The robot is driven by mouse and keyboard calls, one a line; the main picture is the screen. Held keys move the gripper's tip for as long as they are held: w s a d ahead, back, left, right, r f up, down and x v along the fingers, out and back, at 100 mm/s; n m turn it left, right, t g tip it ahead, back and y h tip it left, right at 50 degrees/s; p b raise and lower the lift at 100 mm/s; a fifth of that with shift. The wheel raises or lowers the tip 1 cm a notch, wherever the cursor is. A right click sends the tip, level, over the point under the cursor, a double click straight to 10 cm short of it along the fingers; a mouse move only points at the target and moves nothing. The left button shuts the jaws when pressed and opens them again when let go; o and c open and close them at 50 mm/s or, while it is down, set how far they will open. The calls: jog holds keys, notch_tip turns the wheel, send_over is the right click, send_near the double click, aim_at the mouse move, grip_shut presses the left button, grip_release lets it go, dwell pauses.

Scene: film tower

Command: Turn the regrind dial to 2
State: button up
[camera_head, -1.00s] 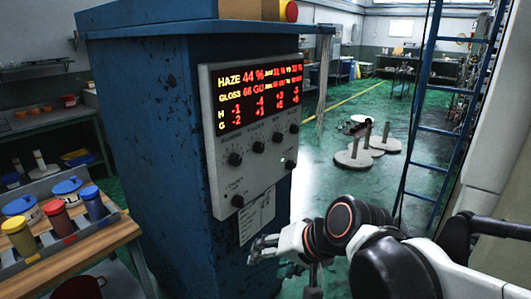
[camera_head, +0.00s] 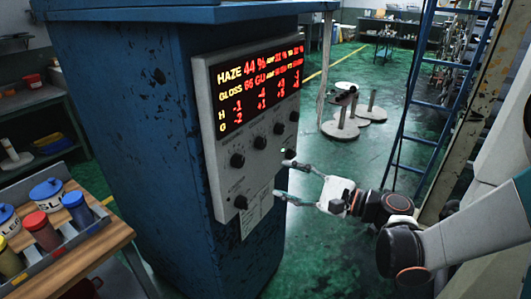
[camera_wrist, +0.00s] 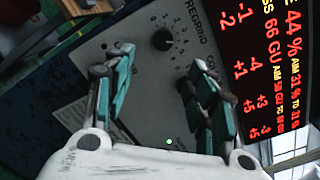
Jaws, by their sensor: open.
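The regrind dial (camera_wrist: 162,39) is a round black knob on the grey control panel (camera_wrist: 145,75), with its REGRIND label beside it in the wrist view. Small numbers ring it, but its pointer setting is too small to read. In the head view it appears to be the leftmost knob (camera_head: 238,160) of the upper row. My gripper (camera_head: 284,178) is open and empty, in front of the panel's lower right, apart from the dial. In the wrist view my gripper's spread fingers (camera_wrist: 157,66) stand either side of bare panel, the dial just beyond them.
Several other black knobs (camera_head: 260,142) sit close by on the panel, under a lit red and yellow display (camera_head: 262,85). A blue cabinet (camera_head: 165,150) carries the panel. A table with a tray of jars (camera_head: 40,231) stands left.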

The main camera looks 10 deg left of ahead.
aim_at(242, 163)
jog(key=b+x, duration=0.2)
jog(key=x, duration=1.1)
jog(key=shift+w+a+r, duration=0.15)
jog(key=shift+w+a, duration=0.1)
jog(key=shift+a, duration=0.05)
jog(key=c, duration=1.1)
